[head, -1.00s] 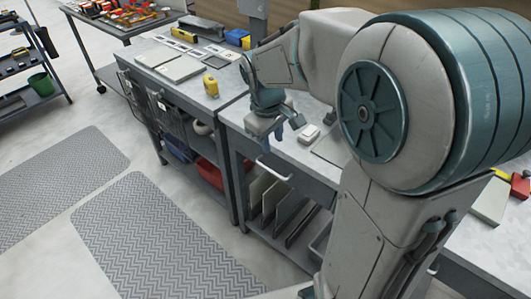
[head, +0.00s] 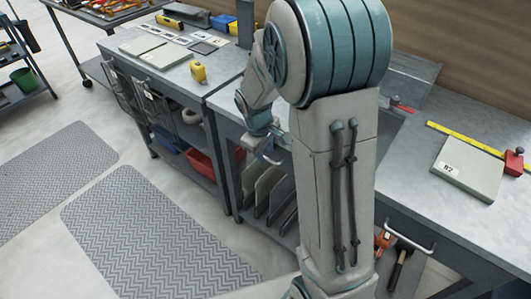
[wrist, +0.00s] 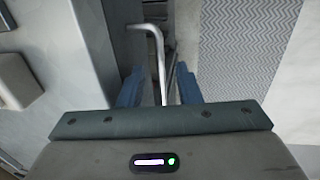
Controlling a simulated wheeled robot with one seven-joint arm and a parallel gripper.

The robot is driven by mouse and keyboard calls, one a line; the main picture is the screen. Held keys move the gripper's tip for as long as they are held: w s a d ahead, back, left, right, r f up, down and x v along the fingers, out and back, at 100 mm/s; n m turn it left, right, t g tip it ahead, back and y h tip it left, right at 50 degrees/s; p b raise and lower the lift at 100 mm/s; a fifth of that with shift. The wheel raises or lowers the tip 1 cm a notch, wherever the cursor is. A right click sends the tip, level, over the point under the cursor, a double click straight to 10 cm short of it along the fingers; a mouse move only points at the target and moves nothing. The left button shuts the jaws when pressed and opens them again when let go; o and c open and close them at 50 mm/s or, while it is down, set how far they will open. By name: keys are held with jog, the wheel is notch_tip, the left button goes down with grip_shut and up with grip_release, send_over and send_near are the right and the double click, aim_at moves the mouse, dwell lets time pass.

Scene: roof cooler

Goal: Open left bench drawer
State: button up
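The left bench drawer's metal bar handle (wrist: 159,62) shows in the wrist view, running between the two blue fingers of my gripper (wrist: 160,88). The fingers stand apart, with a gap visible on each side of the bar, so they are around the handle and not closed on it. In the head view my gripper (head: 270,153) is at the front edge of the bench (head: 222,98), at the handle's height. My arm hides most of the drawer front there, and I cannot tell whether the drawer is fully shut.
A second drawer handle (head: 411,236) is at the right of the bench. Upright panels (head: 268,190) and a red bin (head: 200,165) stand on lower shelves. A yellow tape measure (head: 198,72) sits on the neighbouring bench. Floor mats (head: 150,235) lie on open floor in front.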

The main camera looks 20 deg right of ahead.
jog(key=shift+d+f, duration=0.1)
jog(key=shift+f, duration=0.4)
grip_shut()
jog(key=shift+w, duration=0.1)
